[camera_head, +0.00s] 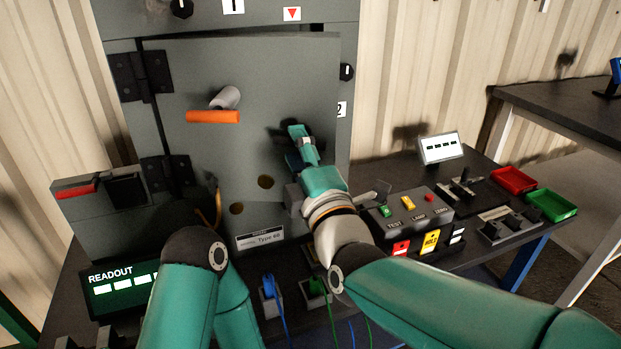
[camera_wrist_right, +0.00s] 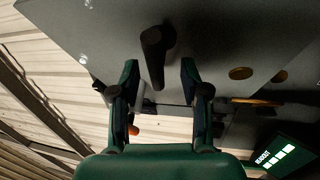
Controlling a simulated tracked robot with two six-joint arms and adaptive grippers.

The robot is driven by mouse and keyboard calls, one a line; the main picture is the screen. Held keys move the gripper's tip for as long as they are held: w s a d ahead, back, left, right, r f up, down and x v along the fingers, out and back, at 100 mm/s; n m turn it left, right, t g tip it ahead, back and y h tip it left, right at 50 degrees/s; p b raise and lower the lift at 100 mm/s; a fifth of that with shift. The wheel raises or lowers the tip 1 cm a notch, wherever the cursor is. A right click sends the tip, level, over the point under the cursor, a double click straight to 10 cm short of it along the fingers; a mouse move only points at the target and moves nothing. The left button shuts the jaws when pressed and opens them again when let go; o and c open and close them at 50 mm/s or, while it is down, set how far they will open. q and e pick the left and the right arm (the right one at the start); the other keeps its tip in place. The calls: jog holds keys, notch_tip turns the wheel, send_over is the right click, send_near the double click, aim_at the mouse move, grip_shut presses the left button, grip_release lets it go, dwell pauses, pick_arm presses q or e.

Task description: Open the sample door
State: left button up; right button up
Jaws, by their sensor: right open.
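The sample door (camera_head: 200,75) is a grey panel hinged on its left side. A dark gap shows along its top edge; I cannot tell how far ajar it is. An orange bar handle (camera_head: 213,117) on a grey post sticks out from its upper middle. My right gripper (camera_head: 298,137) is near the door's right side. In the right wrist view my right gripper (camera_wrist_right: 157,80) is open, and a dark lever (camera_wrist_right: 155,55) on the grey panel shows between and beyond its fingers. Contact is not clear. My left arm shows at the lower left; its gripper is out of view.
A button box (camera_head: 410,208), a small white display (camera_head: 440,148), red (camera_head: 514,181) and green (camera_head: 550,205) trays stand right of the cabinet. A readout screen (camera_head: 122,291) is at lower left. Blue (camera_head: 270,287) and green (camera_head: 315,287) plugs with cables sit in front.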

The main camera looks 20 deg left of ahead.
jog(key=v, duration=1.1)
jog(key=shift+f, duration=0.1)
